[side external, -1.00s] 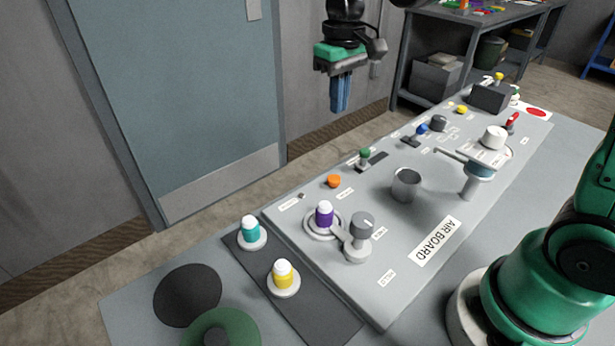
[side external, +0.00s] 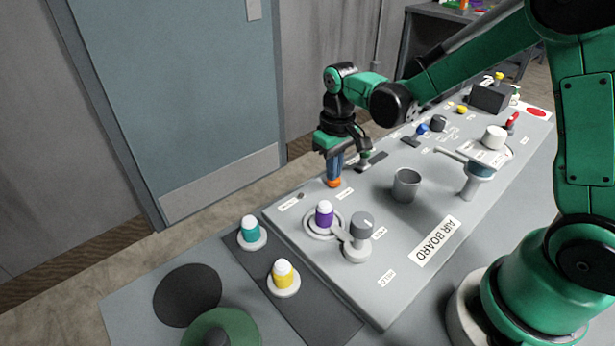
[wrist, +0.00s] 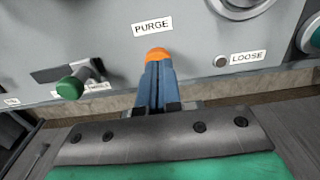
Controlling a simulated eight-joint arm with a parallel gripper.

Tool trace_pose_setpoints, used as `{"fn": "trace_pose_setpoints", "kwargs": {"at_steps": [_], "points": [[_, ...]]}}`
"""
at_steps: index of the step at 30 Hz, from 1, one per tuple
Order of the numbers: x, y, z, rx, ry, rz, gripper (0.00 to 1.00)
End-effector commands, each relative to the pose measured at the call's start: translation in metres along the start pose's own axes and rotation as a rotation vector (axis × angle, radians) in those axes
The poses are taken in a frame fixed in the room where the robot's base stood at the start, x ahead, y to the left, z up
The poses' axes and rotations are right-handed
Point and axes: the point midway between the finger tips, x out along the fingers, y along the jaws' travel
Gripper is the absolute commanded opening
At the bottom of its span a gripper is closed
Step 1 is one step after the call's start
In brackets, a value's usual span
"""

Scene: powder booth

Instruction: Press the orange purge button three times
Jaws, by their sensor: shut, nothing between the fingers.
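The orange purge button (side external: 334,182) sits on the sloped grey board near its far left edge. My gripper (side external: 334,177) is shut and empty, pointing down with its blue fingertips at the top of the button. In the wrist view the closed fingers (wrist: 156,75) cover much of the orange button (wrist: 157,54), and only its far edge shows. The tips look to be on or just above the button; I cannot tell whether it is pressed in. The PURGE label (wrist: 152,26) lies just beyond it.
A green-knobbed lever (wrist: 72,86) stands close beside the button. A purple-bodied bottle (side external: 324,214) and a grey knob (side external: 361,224) are nearer the front. A grey cup (side external: 406,185) stands to the right. Teal (side external: 250,230) and yellow (side external: 283,273) bottles stand off the board's left end.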

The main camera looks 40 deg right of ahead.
Motion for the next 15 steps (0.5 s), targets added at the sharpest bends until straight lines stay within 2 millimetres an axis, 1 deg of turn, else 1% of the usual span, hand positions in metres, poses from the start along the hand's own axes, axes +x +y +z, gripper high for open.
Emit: {"fn": "trace_pose_setpoints", "kwargs": {"at_steps": [10, 15], "points": [[0.002, 0.0, 0.0, 0.0, 0.0, 0.0, 0.0], [0.017, 0.0, 0.0, 0.0, 0.0, 0.0, 0.0]]}}
